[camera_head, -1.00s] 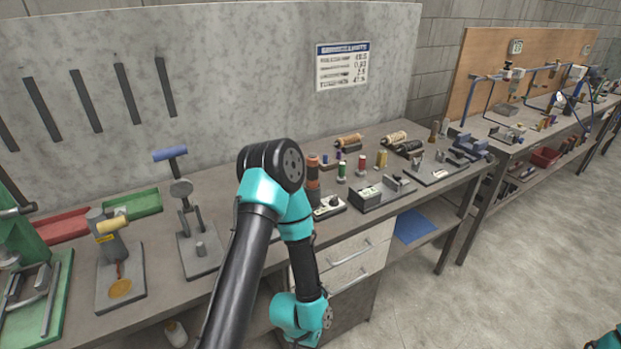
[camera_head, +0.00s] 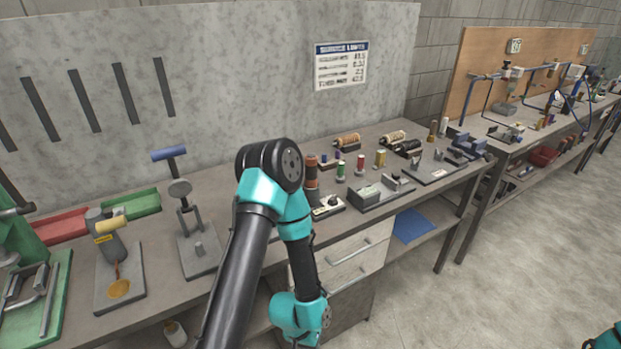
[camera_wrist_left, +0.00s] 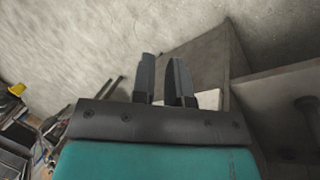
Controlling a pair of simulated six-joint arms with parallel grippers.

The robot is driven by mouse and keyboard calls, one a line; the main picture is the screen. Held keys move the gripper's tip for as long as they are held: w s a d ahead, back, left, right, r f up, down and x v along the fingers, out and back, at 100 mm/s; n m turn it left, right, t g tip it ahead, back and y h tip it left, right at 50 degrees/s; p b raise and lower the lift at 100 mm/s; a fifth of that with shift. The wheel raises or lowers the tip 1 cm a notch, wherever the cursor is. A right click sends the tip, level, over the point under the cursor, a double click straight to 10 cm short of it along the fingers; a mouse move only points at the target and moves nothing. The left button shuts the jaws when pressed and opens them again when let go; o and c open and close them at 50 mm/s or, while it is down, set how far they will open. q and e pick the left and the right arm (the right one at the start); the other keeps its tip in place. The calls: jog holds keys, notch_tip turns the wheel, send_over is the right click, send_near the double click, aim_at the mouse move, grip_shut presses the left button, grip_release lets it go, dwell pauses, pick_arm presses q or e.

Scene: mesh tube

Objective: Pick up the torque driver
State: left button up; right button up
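I cannot tell for certain which thing is the torque driver. No plainly recognisable driver shows in the head view. My left arm stands in front of the bench in the head view and hides part of the bench top. Its gripper is out of that view. In the left wrist view my left gripper (camera_wrist_left: 163,70) has its two dark fingers apart with nothing between them. It points at a grey wall and a box-like surface. Only a teal bit of what seems my right arm shows at the lower right of the head view.
The bench (camera_head: 155,322) holds a blue-handled press (camera_head: 190,225), a yellow-handled tool on a plate (camera_head: 118,265), red (camera_head: 62,228) and green (camera_head: 140,205) bins, several spools and small fixtures (camera_head: 380,195). Drawers (camera_head: 345,265) sit below. The floor at right is clear.

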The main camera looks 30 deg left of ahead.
pick_arm(q)
jog(key=o, duration=1.1)
